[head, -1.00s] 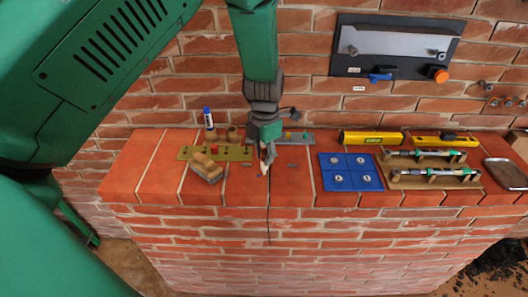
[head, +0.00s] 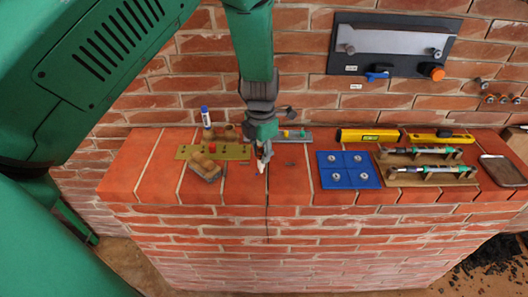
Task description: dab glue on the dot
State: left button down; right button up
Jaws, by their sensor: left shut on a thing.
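My left gripper (head: 263,146) points down over the red brick ledge (head: 232,190), just above the thin dark crack (head: 268,215) that runs down the front face. It is shut on a small pale tube with a pointed tip (head: 262,164), which I take to be the glue. The tip is at or very near the ledge top; I cannot tell whether it touches. The dot cannot be made out; the gripper and tube may hide it. My right gripper is not in view.
Left of the gripper are an olive strip (head: 237,152), a brush-like block (head: 204,167) and a blue-capped white bottle (head: 206,118). To the right are a blue tile (head: 348,171), yellow tools (head: 369,135) and a wooden rack (head: 426,180). A dark wall panel (head: 345,68) hangs behind.

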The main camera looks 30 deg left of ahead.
pick_arm(q)
jog(key=shift+a+f, duration=0.2)
jog(key=shift+a, duration=0.5)
jog(key=shift+d, duration=0.45)
jog(key=shift+a+f, duration=0.2)
jog(key=shift+a, duration=0.3)
jog(key=shift+a+p, duration=0.2)
jog(key=shift+p, duration=0.15)
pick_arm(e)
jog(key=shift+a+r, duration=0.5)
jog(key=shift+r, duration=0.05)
pick_arm(q)
jog(key=shift+d, duration=0.3)
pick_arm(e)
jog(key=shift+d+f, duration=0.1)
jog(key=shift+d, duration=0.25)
pick_arm(q)
jog(key=shift+a+f, duration=0.15)
jog(key=shift+a, duration=0.15)
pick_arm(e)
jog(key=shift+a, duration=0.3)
pick_arm(q)
jog(key=shift+d+f, duration=0.15)
jog(key=shift+d, duration=0.05)
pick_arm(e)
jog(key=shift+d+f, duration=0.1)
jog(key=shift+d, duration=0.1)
